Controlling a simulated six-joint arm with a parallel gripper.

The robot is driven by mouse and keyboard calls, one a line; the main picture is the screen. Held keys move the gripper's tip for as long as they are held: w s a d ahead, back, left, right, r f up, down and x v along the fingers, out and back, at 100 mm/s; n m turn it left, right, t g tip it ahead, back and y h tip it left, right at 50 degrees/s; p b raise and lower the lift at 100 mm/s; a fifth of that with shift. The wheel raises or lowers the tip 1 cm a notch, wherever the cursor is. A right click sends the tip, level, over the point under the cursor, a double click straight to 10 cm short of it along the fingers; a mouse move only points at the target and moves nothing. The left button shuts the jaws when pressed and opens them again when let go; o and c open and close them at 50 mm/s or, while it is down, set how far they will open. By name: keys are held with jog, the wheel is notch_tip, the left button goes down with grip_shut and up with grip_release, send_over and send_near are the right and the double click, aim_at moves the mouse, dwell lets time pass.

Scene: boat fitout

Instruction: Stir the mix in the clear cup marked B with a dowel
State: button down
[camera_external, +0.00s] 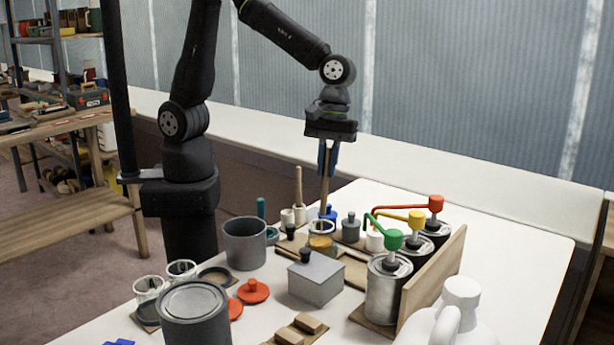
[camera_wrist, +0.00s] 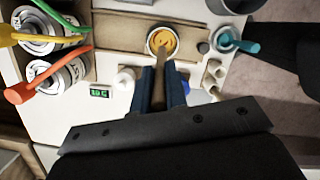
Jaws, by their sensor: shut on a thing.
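My gripper (camera_external: 326,146) points down, with its blue fingers shut on a wooden dowel (camera_external: 324,185). In the wrist view the dowel (camera_wrist: 160,66) runs from between my gripper's fingers (camera_wrist: 161,82) to a round cup (camera_wrist: 149,46) of yellow-orange mix (camera_wrist: 163,39). The same cup (camera_external: 321,243) stands on the table in the external view, below the dowel. The dowel's lower end appears to be inside the cup's rim. I cannot tell how deep it reaches. No letter B is readable on the cup.
Pump cans with red, yellow and green (camera_external: 394,239) heads stand right of the cup. A grey box (camera_external: 316,284) and grey pot (camera_external: 245,246) are in front. Another dowel (camera_external: 298,186) stands upright just left. Two clear cups (camera_external: 148,288) (camera_external: 182,269) stand at left.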

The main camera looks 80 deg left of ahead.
aim_at(322, 211)
jog(key=shift+w+a+x, duration=0.1)
jog(key=shift+a+x, duration=0.1)
jog(key=shift+x, duration=1.3)
jog(key=shift+w+a+x, duration=0.1)
jog(key=shift+a+x, duration=0.1)
jog(key=shift+x, duration=1.3)
jog(key=shift+w+a+x, duration=0.1)
jog(key=shift+a+x, duration=0.15)
jog(key=shift+x, duration=1.2)
jog(key=shift+f, duration=0.2)
jog(key=shift+s+d, duration=0.1)
